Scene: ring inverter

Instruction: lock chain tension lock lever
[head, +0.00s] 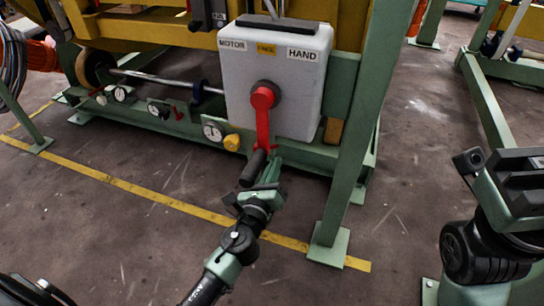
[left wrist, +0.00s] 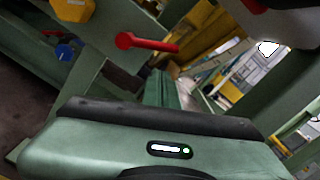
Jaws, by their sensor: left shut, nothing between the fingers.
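A smaller red lever (left wrist: 147,42) lies nearly level beside a green post in the left wrist view. I cannot tell which one is the chain tension lock lever. My left gripper (head: 271,158) is shut and empty.
The pale box (head: 215,85) is fixed to a green frame with a thick post (head: 350,150) just right of my left gripper. Gauges (head: 213,131) and a yellow knob (head: 232,142) line the lower rail. Open floor with a yellow line (head: 150,197) lies in front.

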